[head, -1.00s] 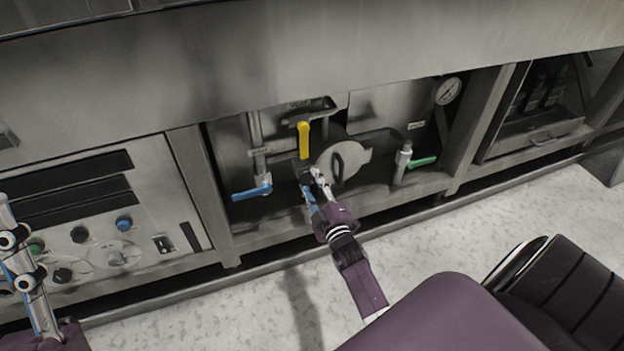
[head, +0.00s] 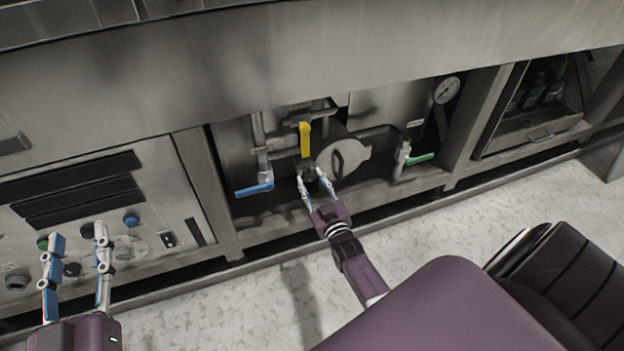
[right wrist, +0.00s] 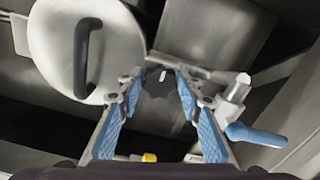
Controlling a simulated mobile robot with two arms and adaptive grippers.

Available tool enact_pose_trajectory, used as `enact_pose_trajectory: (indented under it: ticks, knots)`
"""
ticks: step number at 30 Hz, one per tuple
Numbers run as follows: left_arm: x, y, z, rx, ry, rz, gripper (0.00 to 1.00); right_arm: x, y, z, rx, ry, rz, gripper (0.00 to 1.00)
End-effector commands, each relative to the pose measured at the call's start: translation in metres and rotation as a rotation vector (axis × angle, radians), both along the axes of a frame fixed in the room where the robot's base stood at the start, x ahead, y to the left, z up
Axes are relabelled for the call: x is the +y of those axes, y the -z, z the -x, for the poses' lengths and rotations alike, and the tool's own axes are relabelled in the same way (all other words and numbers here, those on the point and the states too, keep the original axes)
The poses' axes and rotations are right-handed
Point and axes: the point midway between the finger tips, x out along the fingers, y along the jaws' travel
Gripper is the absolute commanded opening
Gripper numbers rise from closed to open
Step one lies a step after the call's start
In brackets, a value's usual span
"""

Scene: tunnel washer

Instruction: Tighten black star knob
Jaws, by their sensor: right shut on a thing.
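The black star knob (head: 307,166) is small and dark in the head view, below the yellow lever and left of the round hatch cover (head: 352,152). In the right wrist view the knob (right wrist: 158,84) sits between the fingertips. My right gripper (head: 310,177) has one finger on each side of the knob and is shut on it; the fingers also show in the right wrist view (right wrist: 158,88). The exact contact is hard to see. My left gripper (head: 78,234) is open and empty, in front of the control panel at the lower left.
A yellow lever (head: 305,138) stands just above the knob. A blue lever (head: 254,189) is to the left and a green lever (head: 419,159) to the right. A pressure gauge (head: 447,90) and pipes share the recess. The floor (head: 232,305) in front is clear.

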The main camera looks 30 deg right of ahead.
Motion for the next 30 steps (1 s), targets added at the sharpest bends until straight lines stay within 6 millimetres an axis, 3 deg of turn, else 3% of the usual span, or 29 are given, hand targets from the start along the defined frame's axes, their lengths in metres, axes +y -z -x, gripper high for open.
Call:
enact_pose_trajectory:
  ticks: [18, 19, 21, 24, 30]
  knots:
    - [0.0010, 0.0079, -0.0006, 0.036, -0.002, -0.010, 0.40, -0.0002, 0.0003, -0.0001, -0.010, 0.001, -0.043, 0.09]
    - [0.0010, 0.0078, -0.0006, 0.035, -0.002, -0.009, 0.40, -0.0002, 0.0002, -0.0001, -0.010, 0.001, -0.043, 0.36]
    - [0.0010, 0.0077, -0.0006, 0.035, -0.002, -0.009, 0.40, -0.0001, 0.0002, -0.0001, -0.009, 0.001, -0.042, 0.43]
    - [0.0009, 0.0076, -0.0005, 0.035, -0.002, -0.009, 0.40, 0.0000, 0.0001, -0.0001, -0.010, 0.001, -0.041, 0.51]
    - [0.0009, 0.0080, -0.0005, 0.036, -0.002, -0.010, 0.40, 0.0002, 0.0000, 0.0000, -0.010, 0.000, -0.040, 0.51]
